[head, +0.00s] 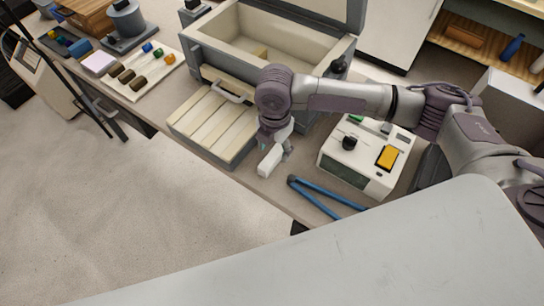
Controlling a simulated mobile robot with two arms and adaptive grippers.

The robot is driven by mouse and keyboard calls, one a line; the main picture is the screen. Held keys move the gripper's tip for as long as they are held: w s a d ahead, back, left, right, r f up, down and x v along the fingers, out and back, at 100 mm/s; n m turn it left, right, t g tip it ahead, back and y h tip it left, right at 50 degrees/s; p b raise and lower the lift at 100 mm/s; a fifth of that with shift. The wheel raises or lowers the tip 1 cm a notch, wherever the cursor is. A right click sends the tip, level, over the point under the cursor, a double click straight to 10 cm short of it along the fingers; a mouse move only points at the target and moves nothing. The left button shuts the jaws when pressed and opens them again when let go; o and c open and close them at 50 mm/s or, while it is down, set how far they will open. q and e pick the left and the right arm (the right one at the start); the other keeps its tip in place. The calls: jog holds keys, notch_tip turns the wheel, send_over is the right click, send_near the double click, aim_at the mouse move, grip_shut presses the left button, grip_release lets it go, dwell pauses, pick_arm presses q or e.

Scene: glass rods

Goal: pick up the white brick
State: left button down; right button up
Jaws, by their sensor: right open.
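The white brick (269,162) lies on the workbench near its front edge, right of a slatted tray. My right gripper (276,145) is open, pointing down directly over the brick's far end. The gripper hides part of that end, and I cannot tell whether the fingers touch the brick. My left gripper is not in view.
A grey slatted tray (203,124) stands left of the brick, in front of an open kiln-like box (215,52). Blue-handled tongs (322,190) lie to the right. A white control box (345,165) stands behind the tongs. A white board with coloured rods (134,87) is farther left.

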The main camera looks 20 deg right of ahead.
aim_at(272, 156)
jog(key=f, duration=0.1)
jog(key=f+p, duration=0.1)
jog(key=f, duration=0.1)
jog(key=shift+w+a+f, duration=0.1)
jog(key=shift+w, duration=0.2)
notch_tip(272, 156, down, 2)
jog(key=shift+w+f+p, duration=0.15)
jog(key=shift+f+p, duration=0.1)
jog(key=shift+p, duration=0.1)
jog(key=shift+f, duration=0.35)
jog(key=shift+c, duration=0.3)
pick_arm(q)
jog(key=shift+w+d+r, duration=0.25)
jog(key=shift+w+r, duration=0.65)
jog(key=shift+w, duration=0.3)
pick_arm(e)
grip_shut()
jog(key=shift+r, duration=0.1)
